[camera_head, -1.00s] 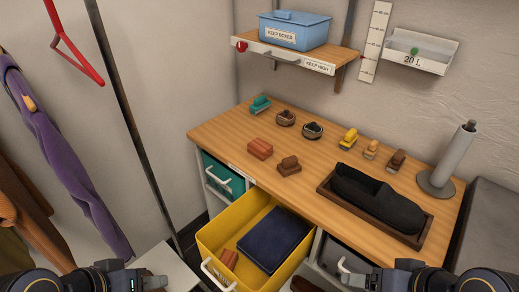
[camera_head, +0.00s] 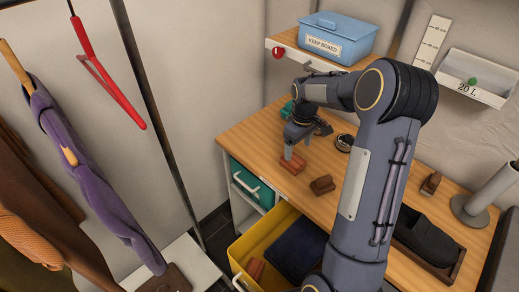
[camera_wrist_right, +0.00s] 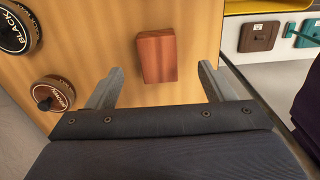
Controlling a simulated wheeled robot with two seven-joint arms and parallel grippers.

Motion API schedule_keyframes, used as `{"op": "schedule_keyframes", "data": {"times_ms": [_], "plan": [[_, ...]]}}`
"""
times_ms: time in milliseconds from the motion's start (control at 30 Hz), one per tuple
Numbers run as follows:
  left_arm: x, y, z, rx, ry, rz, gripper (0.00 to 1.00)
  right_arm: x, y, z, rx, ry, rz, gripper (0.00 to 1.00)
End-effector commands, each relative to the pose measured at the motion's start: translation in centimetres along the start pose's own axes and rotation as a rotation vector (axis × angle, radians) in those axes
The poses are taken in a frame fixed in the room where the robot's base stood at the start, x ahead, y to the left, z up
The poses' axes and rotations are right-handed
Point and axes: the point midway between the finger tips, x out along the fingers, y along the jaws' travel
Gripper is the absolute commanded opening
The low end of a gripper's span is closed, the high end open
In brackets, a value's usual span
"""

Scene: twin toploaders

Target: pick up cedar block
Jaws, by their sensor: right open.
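The cedar block (camera_head: 293,164) is a reddish-brown wooden block lying on the wooden bench top, left of a darker brown brush (camera_head: 322,185). In the right wrist view the block (camera_wrist_right: 156,56) lies ahead of and between the open fingertips, with bare wood around it. My right gripper (camera_head: 301,146) hangs over the bench by the block, open and empty; I see no contact. My left gripper is out of view.
Polish tins marked black (camera_wrist_right: 14,30) and brown (camera_wrist_right: 53,94) stand beside my right gripper. The yellow drawer (camera_head: 245,250) stands open below the bench with a dark blue cloth (camera_head: 296,250) inside. A shelf with a blue box (camera_head: 330,38) hangs above.

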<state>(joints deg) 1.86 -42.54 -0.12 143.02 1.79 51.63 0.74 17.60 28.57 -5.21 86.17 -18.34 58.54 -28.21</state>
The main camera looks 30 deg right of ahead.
Motion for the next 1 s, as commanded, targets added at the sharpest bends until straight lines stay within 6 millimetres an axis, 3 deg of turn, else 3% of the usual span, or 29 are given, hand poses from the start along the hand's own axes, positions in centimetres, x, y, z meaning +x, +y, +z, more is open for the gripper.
{"op": "schedule_keyframes", "data": {"times_ms": [433, 667, 933, 1000], "plan": [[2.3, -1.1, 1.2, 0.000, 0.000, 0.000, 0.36, 4.6, 0.6, -0.5, -0.008, -0.011, 0.003, 0.75], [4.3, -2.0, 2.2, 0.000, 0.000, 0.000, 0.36, 8.2, 0.6, -1.0, -0.008, -0.012, 0.002, 0.75], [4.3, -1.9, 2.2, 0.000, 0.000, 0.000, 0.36, 8.3, 0.6, -1.0, -0.008, -0.011, 0.002, 0.75], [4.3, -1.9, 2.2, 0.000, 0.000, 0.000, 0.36, 8.3, 0.6, -1.0, -0.008, -0.011, 0.002, 0.68]]}}
